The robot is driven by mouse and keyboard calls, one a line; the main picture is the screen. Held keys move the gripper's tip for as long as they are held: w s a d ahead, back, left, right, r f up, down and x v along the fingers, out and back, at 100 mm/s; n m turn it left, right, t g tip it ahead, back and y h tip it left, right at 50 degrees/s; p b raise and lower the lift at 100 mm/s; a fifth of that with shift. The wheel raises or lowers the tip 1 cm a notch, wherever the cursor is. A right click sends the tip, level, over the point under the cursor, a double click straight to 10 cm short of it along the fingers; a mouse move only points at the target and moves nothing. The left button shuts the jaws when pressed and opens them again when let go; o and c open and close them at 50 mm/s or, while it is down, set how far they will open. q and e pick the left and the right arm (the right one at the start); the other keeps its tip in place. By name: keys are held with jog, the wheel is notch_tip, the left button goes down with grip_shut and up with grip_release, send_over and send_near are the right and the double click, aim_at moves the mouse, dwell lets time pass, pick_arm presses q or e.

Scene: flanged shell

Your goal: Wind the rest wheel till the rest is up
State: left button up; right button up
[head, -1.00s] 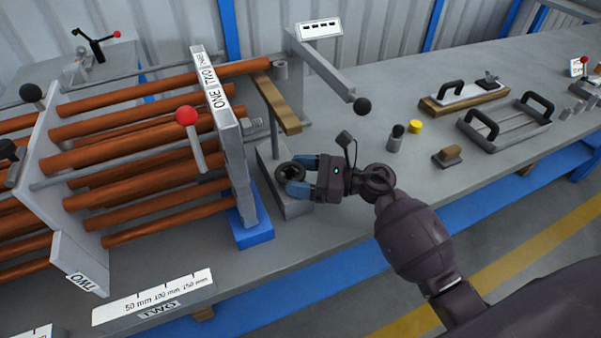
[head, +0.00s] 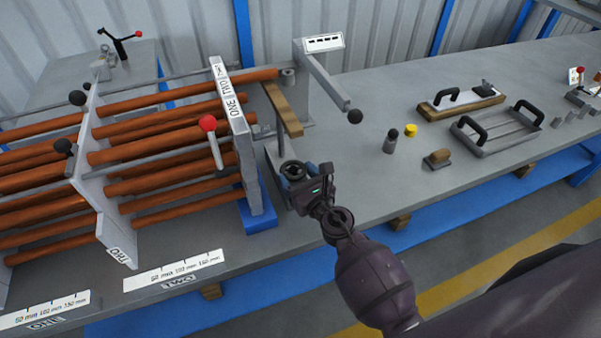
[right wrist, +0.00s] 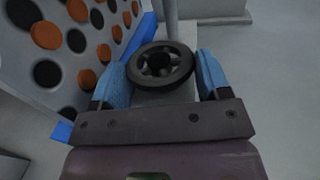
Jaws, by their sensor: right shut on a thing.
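The rest wheel (head: 292,169) is a small dark spoked handwheel on a grey block beside the flanged plate. It also shows in the right wrist view (right wrist: 160,64). My right gripper (head: 296,172) is shut on the wheel, with blue fingers on opposite sides of its rim. The rest (head: 285,110) is a wooden bar above and behind the wheel, on an upright grey post (head: 280,140). The bar's far end is close to the shell's end, near the top tube; I cannot tell whether it touches. My left gripper is not in view.
The shell's white plate (head: 238,140) and copper tubes (head: 170,148) stand close left of the wheel. A red-knobbed lever (head: 208,124) sticks up there. A black-knobbed arm (head: 335,88) overhangs behind. The bench right of my gripper is mostly clear up to a small cylinder (head: 390,144).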

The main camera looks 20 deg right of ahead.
jog(key=shift+a+m+h+p, duration=0.15)
jog(key=shift+m+h+p, duration=0.1)
jog(key=shift+m+h, duration=0.65)
jog(key=shift+a+m+h+p, duration=0.2)
jog(key=shift+m+h, duration=0.3)
jog(key=shift+h, duration=0.8)
jog(key=shift+a+m+g+h, duration=0.15)
jog(key=shift+m+h, duration=0.75)
jog(key=shift+h, duration=0.45)
jog(key=shift+a+m+g+h, duration=0.15)
jog(key=shift+m+h, duration=0.75)
jog(key=shift+h, duration=0.45)
jog(key=shift+d, duration=0.1)
jog(key=o, duration=0.9)
jog(key=shift+v, duration=5.4)
